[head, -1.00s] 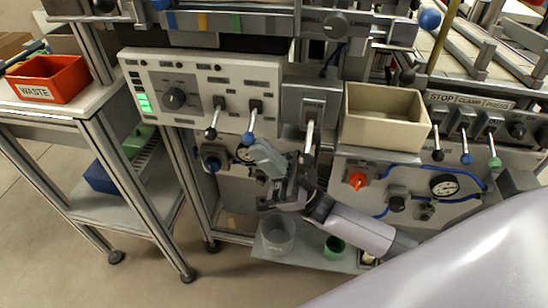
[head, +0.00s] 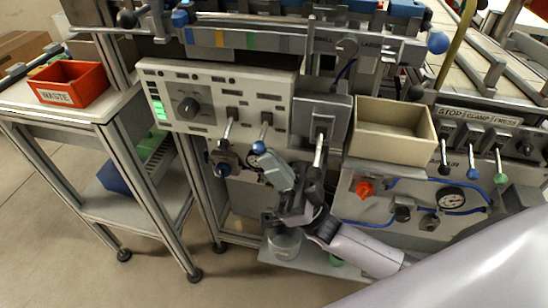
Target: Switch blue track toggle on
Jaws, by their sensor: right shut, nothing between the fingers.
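The blue-knobbed toggle (head: 259,147) is on the white control panel (head: 276,84), its lever hanging down and slightly left from its slot. A toggle with a dark knob (head: 226,143) hangs down left of it. My right gripper (head: 270,166) is shut and empty, its tips just below and right of the blue knob. Whether they touch the knob I cannot tell. Another blue-knobbed lever (head: 471,171) is at the far right, between a black and a green one. My left gripper is out of view.
A large lever (head: 319,150) on a grey box stands right beside my right gripper. A beige bin (head: 394,130) is right of it. A grey cup (head: 284,243) is below my wrist. A red waste bin (head: 68,83) is on the left cart.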

